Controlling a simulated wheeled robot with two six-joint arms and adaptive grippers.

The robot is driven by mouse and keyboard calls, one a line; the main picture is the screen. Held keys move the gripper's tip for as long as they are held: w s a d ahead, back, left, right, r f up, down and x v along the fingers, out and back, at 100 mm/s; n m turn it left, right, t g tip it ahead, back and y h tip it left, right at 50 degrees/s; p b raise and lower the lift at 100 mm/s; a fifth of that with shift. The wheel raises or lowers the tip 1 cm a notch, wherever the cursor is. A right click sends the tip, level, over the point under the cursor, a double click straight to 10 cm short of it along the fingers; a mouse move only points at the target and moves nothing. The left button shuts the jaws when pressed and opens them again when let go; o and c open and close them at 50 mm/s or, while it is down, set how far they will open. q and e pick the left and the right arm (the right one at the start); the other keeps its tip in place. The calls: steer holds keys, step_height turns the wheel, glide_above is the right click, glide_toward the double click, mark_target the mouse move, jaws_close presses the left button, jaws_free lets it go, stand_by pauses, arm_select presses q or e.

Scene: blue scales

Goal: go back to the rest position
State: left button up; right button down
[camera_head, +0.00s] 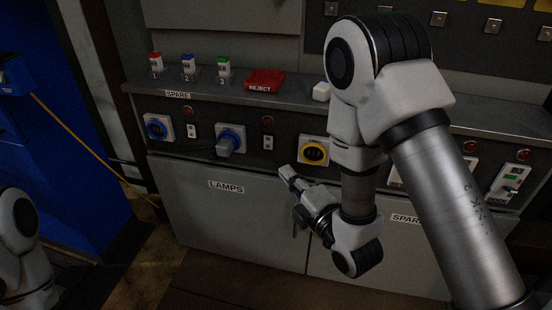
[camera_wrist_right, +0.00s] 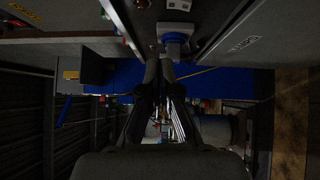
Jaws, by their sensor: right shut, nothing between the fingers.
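My right gripper (camera_head: 287,175) is in front of the grey cabinet, just below the control panel and left of the yellow socket. Its fingers are shut with nothing between them. In the right wrist view the closed fingertips (camera_wrist_right: 160,62) point toward a blue socket with a grey plug. My right arm comes down from the right and covers part of the panel. Part of my left arm shows at the lower left edge of the head view, but its gripper is out of view.
The cabinet (camera_head: 260,225) carries a panel with a blue socket (camera_head: 155,127), a plugged blue socket (camera_head: 230,139) and a yellow socket (camera_head: 314,151). A red REJECT tray (camera_head: 265,80) and small coloured blocks stand on the ledge. A blue cabinet (camera_head: 70,130) with a yellow cable stands left.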

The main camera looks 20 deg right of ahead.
steer(key=s+d+f+m+g+h, duration=0.1)
steer(key=s+f+m+g, duration=0.25)
steer(key=f, duration=0.85)
steer(key=s+d+f+m+g+h, duration=0.15)
steer(key=s+f+g, duration=0.3)
steer(key=f, duration=0.65)
steer(key=s+d+f+m+g+h, duration=0.1)
steer(key=s+f+m+g, duration=0.4)
steer(key=s+m, duration=0.35)
steer(key=s+d+f+m+g, duration=0.2)
steer(key=s+f+m+g, duration=0.35)
steer(key=s+m, duration=0.35)
step_height(320, 180, up, 29)
steer(key=s+n+p, duration=0.1)
steer(key=p, duration=2.8)
steer(key=shift+a, duration=0.25)
